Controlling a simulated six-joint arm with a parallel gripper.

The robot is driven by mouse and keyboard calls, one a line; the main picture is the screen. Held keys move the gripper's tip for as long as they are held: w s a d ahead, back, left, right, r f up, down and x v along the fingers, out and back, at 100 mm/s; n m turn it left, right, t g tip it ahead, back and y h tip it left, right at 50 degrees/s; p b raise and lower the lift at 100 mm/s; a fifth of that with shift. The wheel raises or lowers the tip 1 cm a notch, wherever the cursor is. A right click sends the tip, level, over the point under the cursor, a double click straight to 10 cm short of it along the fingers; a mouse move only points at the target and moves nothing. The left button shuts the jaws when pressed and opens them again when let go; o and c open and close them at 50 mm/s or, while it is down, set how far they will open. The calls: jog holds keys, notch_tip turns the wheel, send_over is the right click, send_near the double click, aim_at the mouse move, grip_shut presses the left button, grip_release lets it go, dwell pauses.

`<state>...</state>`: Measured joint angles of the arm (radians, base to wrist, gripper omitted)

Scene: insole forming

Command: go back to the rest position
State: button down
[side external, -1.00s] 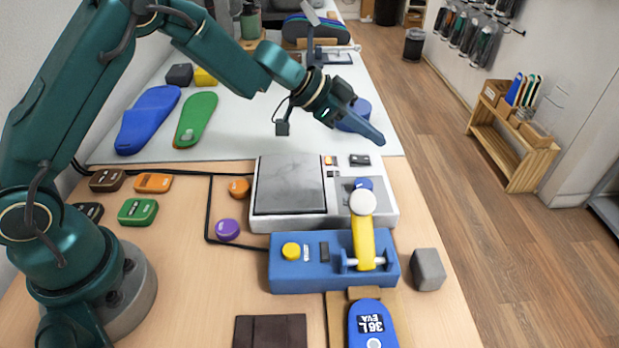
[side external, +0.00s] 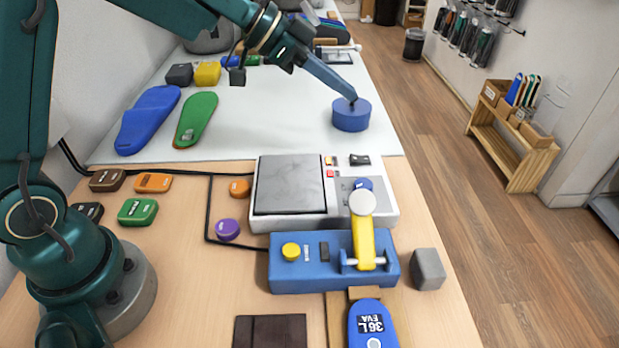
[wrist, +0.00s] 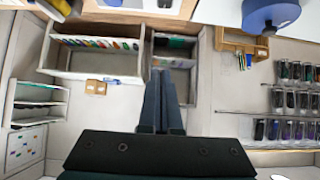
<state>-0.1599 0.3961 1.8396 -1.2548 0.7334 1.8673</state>
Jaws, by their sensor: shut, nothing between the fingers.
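My gripper (side external: 350,98) is raised over the white mat at the back of the table in the side external view. Its fingers point right and slightly down, close to a blue round container (side external: 351,115) in the picture; I cannot tell the gap between them. In the wrist view my gripper (wrist: 162,75) has its two fingers together with nothing between them, facing shelves across the room.
A grey-and-white press (side external: 290,185), a blue unit with a yellow lever (side external: 365,245) and a blue insole (side external: 370,325) stand in front. Blue and green (side external: 196,120) insoles lie on the white mat (side external: 270,130). A grey block (side external: 428,268) sits near the right edge.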

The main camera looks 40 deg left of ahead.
jog(key=s+d+r+m+y, duration=0.1)
jog(key=s+d+r, duration=0.1)
jog(key=s+r, duration=0.35)
jog(key=s+d+r+y, duration=0.1)
jog(key=s+d+r, duration=0.1)
jog(key=s, duration=0.7)
jog(key=s+a+f+n+g+y, duration=0.1)
jog(key=s+a+f+n+y, duration=0.4)
jog(key=s+a+f+n, duration=0.3)
jog(key=s+f+n, duration=0.1)
jog(key=s+n, duration=0.1)
jog(key=s, duration=0.1)
jog(key=shift+s+a+g, duration=0.15)
jog(key=shift+a+g, duration=0.05)
jog(key=shift+g, duration=0.2)
